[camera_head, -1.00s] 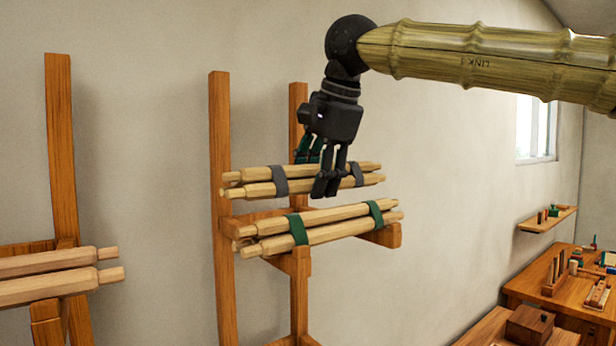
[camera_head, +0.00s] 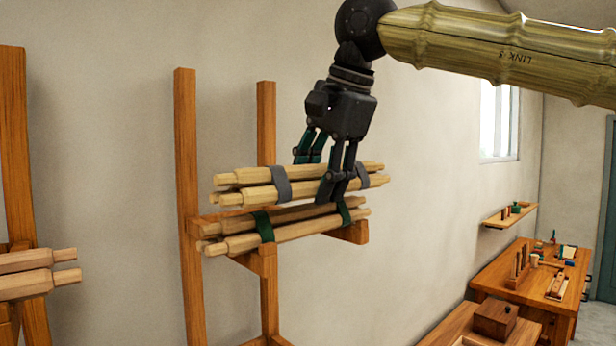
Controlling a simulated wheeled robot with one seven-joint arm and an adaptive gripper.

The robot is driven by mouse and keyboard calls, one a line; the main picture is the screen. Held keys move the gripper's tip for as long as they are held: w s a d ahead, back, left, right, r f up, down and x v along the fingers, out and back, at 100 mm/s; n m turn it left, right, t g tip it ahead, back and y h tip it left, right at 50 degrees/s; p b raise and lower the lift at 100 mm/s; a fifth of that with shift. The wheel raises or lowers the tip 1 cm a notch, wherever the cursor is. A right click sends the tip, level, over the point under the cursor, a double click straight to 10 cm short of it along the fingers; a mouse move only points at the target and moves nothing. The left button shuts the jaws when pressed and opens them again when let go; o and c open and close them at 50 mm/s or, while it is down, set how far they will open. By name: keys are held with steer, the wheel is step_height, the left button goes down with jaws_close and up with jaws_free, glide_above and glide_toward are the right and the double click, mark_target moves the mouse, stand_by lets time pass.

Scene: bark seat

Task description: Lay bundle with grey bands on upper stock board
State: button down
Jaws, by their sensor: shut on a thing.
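The bundle with grey bands (camera_head: 308,188) is several pale turned wooden rods tied by two grey bands. My gripper (camera_head: 322,176) is shut on it around its middle, fingers pointing down. It hangs roughly level, just above and in front of the bundle with green bands (camera_head: 294,226) in the picture. I cannot tell whether the two bundles touch. The green-banded bundle lies on the arms of a wooden rack (camera_head: 187,150). I see no clearly separate upper stock board; which surface it is I cannot tell.
Another rack (camera_head: 14,140) with loose pale rods (camera_head: 30,284) stands at the left edge. A wall shelf (camera_head: 510,216), a workbench (camera_head: 575,300) with small tools and a wooden box (camera_head: 508,322) are at the right. The wall between is bare.

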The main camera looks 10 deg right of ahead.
steer(key=s+d, duration=0.4)
steer(key=s, duration=0.2)
steer(key=shift+d, duration=0.2)
steer(key=shift+a, duration=0.1)
stand_by(0.3)
